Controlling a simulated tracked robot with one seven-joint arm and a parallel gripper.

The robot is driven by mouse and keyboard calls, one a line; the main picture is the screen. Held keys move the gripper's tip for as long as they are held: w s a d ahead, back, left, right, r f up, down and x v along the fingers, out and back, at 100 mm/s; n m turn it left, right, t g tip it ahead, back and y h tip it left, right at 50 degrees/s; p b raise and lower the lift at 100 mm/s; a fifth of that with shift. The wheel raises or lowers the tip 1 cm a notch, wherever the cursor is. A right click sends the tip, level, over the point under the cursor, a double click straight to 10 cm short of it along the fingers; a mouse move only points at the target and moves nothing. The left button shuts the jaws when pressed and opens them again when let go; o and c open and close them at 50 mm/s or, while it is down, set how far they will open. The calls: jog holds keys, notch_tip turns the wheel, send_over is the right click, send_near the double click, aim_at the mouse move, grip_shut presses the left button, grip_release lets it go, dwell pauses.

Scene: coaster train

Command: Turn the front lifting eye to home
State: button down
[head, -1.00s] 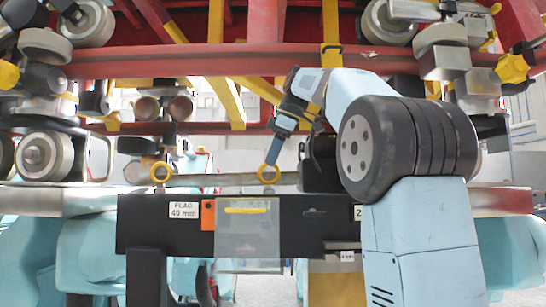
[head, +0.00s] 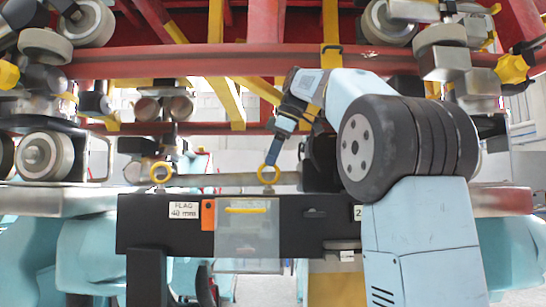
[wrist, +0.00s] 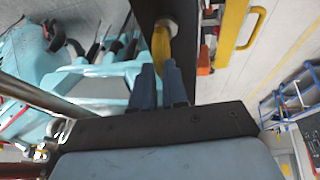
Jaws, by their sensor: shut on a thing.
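A yellow lifting eye (head: 269,174) stands on top of the dark beam (head: 150,222), near the middle of the head view. My gripper (head: 273,152) reaches down to it from the upper right, its blue fingers at the top of the ring. In the wrist view my gripper (wrist: 160,70) has its two blue fingers close together at the near end of the yellow eye (wrist: 163,42). It is shut on this eye; the exact contact is partly hidden by the fingers. A second yellow eye (head: 161,172) stands further left on the beam, apart from my gripper.
A red frame (head: 270,60) with wheel assemblies hangs above and beside the arm. A clear panel with a yellow handle (head: 246,211), an orange tag (head: 208,217) and a white label (head: 184,210) are on the beam's face. Grey floor (wrist: 285,25) shows right of the beam.

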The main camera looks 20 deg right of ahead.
jog(key=shift+m, duration=0.3)
jog(key=m, duration=0.1)
jog(key=m+h, duration=0.1)
jog(key=shift+s+a+m+t, duration=0.15)
jog(key=shift+m+t, duration=0.25)
jog(key=m, duration=0.1)
jog(key=m+h, duration=0.1)
jog(key=m, duration=0.1)
jog(key=shift+a+m+t+h, duration=0.2)
jog(key=shift+m+t+h, duration=0.1)
jog(key=m+h, duration=0.1)
jog(key=m, duration=0.1)
jog(key=m+h, duration=0.1)
jog(key=m, duration=0.3)
jog(key=shift+a+h, duration=0.35)
jog(key=shift+h, duration=0.05)
jog(key=m, duration=0.2)
jog(key=m+g+h, duration=0.1)
jog(key=m, duration=0.1)
jog(key=m+g+h, duration=0.1)
jog(key=m, duration=0.1)
jog(key=shift+w+a+m, duration=0.25)
jog(key=shift+a+m, duration=0.05)
jog(key=m+g, duration=0.1)
jog(key=m, duration=0.1)
jog(key=m+g+h, duration=0.1)
jog(key=m, duration=0.2)
jog(key=shift+w+a, duration=0.1)
jog(key=shift+w, duration=0.1)
jog(key=shift+m, duration=0.3)
